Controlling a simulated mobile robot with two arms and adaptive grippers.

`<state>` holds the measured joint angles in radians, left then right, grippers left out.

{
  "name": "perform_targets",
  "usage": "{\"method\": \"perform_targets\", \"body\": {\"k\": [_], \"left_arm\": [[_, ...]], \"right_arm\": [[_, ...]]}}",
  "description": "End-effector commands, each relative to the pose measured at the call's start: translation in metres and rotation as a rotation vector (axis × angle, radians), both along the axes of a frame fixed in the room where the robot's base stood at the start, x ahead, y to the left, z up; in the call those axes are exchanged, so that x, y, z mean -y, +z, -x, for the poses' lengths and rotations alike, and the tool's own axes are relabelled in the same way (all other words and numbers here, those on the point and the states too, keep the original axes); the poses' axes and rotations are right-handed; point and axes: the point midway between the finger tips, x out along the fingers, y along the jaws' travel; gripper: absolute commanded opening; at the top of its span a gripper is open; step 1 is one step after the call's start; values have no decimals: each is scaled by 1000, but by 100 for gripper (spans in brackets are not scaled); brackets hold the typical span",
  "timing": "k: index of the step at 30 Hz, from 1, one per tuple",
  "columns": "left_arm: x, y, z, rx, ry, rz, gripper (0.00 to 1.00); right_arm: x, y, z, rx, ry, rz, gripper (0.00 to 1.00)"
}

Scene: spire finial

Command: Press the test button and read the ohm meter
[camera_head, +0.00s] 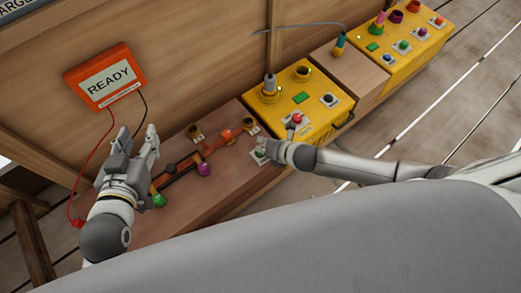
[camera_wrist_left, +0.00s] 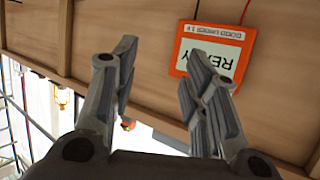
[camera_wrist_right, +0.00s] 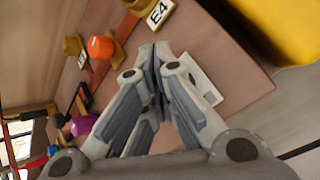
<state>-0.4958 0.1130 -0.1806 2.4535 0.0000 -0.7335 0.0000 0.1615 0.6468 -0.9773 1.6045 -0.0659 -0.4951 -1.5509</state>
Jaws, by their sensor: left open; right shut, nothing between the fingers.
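The orange meter (camera_head: 105,76) is fixed to the wooden wall at the left, and its white screen reads READY. It also shows upside down in the left wrist view (camera_wrist_left: 212,55). A small pale plate with a dark, greenish button (camera_head: 259,155) sits on the brown bench. My right gripper (camera_head: 273,150) is shut and empty, right at this plate; whether it touches the button I cannot tell. In the right wrist view its fingertips (camera_wrist_right: 156,50) partly cover the pale plate (camera_wrist_right: 206,82). My left gripper (camera_head: 137,136) is open and empty, in front of the wall below the meter.
A red lead (camera_head: 90,160) and a black lead hang from the meter. The bench carries an orange ball (camera_head: 227,135), brass sockets, a purple knob (camera_head: 204,169) and a green knob (camera_head: 158,200). A yellow box (camera_head: 310,115) with buttons stands to the right, with another beyond.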

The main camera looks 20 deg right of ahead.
Motion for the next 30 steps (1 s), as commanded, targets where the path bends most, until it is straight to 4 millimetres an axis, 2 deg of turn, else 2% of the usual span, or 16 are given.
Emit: {"method": "perform_targets", "body": {"k": [20,30], "left_arm": [[2,2,0,14,-3,5,42],[-2,-17,11,-88,2,-16,42]], "right_arm": [[0,-3,1,-2,1,0,0],[0,0,1,-3,-1,1,0]]}}
